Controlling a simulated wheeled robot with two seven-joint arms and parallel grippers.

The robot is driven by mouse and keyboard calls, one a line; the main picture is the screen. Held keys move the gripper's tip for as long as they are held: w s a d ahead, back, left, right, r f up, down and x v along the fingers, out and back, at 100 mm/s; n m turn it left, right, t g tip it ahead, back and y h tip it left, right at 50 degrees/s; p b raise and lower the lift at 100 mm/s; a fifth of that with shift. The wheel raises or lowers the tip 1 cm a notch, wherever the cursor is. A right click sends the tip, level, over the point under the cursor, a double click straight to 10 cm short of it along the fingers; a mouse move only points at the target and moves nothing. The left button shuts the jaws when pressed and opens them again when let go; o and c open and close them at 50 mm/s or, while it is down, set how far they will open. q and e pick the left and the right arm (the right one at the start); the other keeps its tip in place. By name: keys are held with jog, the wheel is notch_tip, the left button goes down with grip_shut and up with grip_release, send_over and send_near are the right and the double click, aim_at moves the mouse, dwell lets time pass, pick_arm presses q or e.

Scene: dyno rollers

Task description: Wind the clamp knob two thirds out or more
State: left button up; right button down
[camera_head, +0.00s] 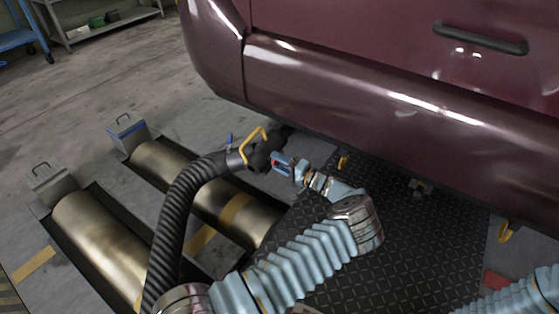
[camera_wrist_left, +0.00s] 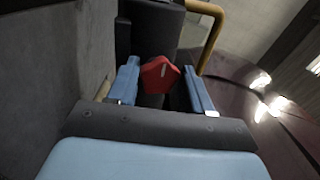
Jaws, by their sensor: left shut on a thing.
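The red clamp knob (camera_wrist_left: 160,74) sits between the two blue fingers of my left gripper (camera_wrist_left: 164,88) in the left wrist view, with a pale mark on its face. In the head view my left gripper (camera_head: 279,164) is at the dark nozzle (camera_head: 262,154) on the hose end, close under the car's sill. The gripper is shut on the knob. The nozzle's yellow handle (camera_head: 256,143) arches beside it and also shows in the wrist view (camera_wrist_left: 211,38). How far the knob is wound out cannot be told. My right gripper is outside the head view.
A ribbed black hose (camera_head: 175,220) rises over the metal rollers (camera_head: 150,160). The maroon car (camera_head: 370,105) overhangs the nozzle closely. Dark tread plate (camera_head: 420,250) lies below. A shelf (camera_head: 100,25) and blue cart (camera_head: 20,40) stand far left. My right arm shows at lower right.

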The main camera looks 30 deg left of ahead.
pick_arm(q)
jog(key=shift+w+r, duration=0.1)
dwell(0.5)
jog(key=o, duration=1)
jog(key=shift+c, duration=0.2)
jog(key=shift+o, duration=0.3)
